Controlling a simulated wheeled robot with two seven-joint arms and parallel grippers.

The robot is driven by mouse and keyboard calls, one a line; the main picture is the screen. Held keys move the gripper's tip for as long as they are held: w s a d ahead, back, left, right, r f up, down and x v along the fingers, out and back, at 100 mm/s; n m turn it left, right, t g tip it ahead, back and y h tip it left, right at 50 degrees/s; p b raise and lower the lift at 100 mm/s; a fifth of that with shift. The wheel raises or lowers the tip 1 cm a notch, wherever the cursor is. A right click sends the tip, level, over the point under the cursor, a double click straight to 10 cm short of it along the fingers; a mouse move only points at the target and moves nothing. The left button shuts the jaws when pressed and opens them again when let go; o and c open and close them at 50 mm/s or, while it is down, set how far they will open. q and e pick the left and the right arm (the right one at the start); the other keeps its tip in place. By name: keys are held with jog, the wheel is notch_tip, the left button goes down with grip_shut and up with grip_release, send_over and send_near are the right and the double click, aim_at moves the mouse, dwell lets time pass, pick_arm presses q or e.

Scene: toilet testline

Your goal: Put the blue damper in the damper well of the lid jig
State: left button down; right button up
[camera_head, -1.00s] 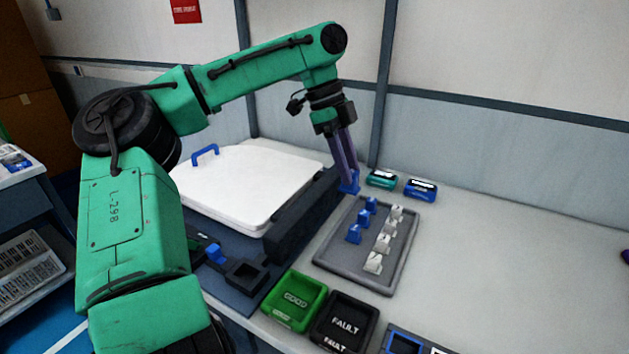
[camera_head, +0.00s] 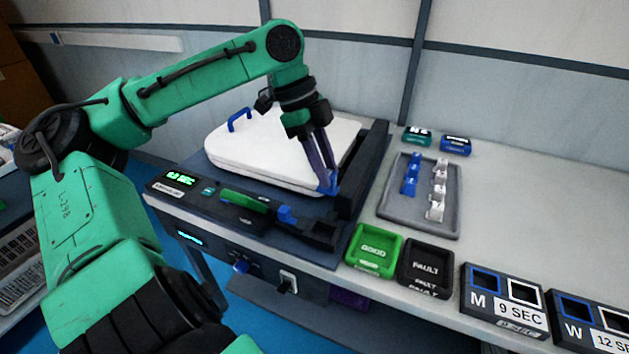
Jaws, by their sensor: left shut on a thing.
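My left gripper (camera_head: 328,186) points down, shut on a blue damper (camera_head: 331,184). It holds the damper at the right front edge of the white lid (camera_head: 270,165), in front of the dark upright side of the lid jig (camera_head: 360,175). The fingers partly cover the damper, and its gap to the jig is hard to judge. A dark square socket (camera_head: 325,234) at the jig's front right corner, possibly the damper well, lies below and in front of the gripper. A blue piece (camera_head: 287,214) is just left of it. My right gripper is not in view.
A grey tray (camera_head: 383,208) right of the jig holds blue dampers (camera_head: 410,174) and several white ones (camera_head: 438,190). A green GOOD bin (camera_head: 372,250) and black FAULT bin (camera_head: 426,268) stand in front. Labelled timing holders (camera_head: 503,300) are further right.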

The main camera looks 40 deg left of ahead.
aim_at(318, 187)
pick_arm(q)
jog(key=f+b, duration=0.1)
jog(key=f, duration=0.1)
jog(key=f+b, duration=0.1)
jog(key=f, duration=0.2)
jog(key=f+b, duration=0.2)
jog(key=shift+s+a+f, duration=0.15)
jog(key=shift+a, duration=0.1)
notch_tip(318, 187, down, 6)
jog(key=b, duration=0.4)
jog(key=shift+s+f, duration=0.1)
jog(key=shift+f, duration=0.15)
jog(key=shift+a+r, duration=0.1)
jog(key=c, duration=0.6)
grip_release()
